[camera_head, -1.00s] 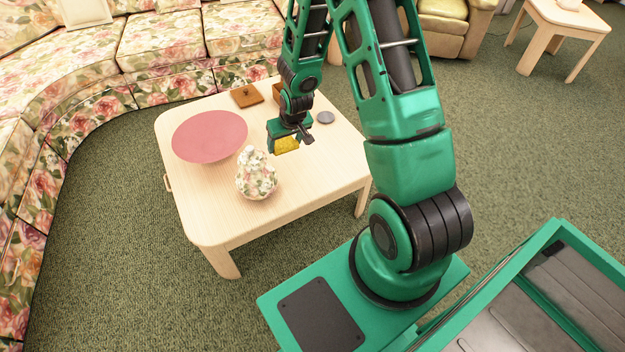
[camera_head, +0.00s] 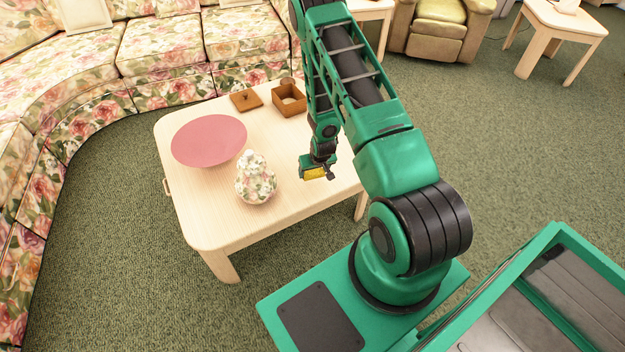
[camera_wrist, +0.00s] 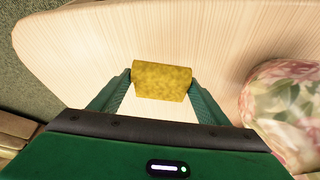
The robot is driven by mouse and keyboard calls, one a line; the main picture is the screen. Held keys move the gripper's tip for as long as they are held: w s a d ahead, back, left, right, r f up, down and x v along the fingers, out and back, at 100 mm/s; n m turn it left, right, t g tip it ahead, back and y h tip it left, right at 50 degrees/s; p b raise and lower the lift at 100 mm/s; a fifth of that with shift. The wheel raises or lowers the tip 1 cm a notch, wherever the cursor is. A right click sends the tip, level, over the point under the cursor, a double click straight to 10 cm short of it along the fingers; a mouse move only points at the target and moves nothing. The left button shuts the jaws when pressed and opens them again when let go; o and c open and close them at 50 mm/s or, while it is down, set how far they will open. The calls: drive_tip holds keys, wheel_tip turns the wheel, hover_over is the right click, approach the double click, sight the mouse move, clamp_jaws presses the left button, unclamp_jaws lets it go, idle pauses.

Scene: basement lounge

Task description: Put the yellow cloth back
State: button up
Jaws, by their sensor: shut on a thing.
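The yellow cloth (camera_wrist: 161,81) is a folded block held between the two fingertips of my gripper (camera_wrist: 160,84) in the wrist view. In the head view my gripper (camera_head: 317,172) is shut on the cloth, which shows as a small yellow patch (camera_head: 315,173). They are above the right part of the pale wooden coffee table (camera_head: 225,215), to the right of the floral vase. Whether the cloth touches the tabletop I cannot tell. A small open wooden box (camera_head: 289,102) stands at the table's back edge, with a flat brown wooden piece with a knob (camera_head: 246,99) left of it.
A floral vase (camera_head: 256,178) stands near the table's middle and shows at the wrist view's right (camera_wrist: 285,100). A red round plate (camera_head: 209,139) lies at the left. A floral sofa (camera_head: 165,45) curves behind. The tabletop's front is clear.

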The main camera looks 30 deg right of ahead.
sight(313, 178)
drive_tip(key=shift+f, duration=2.3)
drive_tip(key=o, duration=1.1)
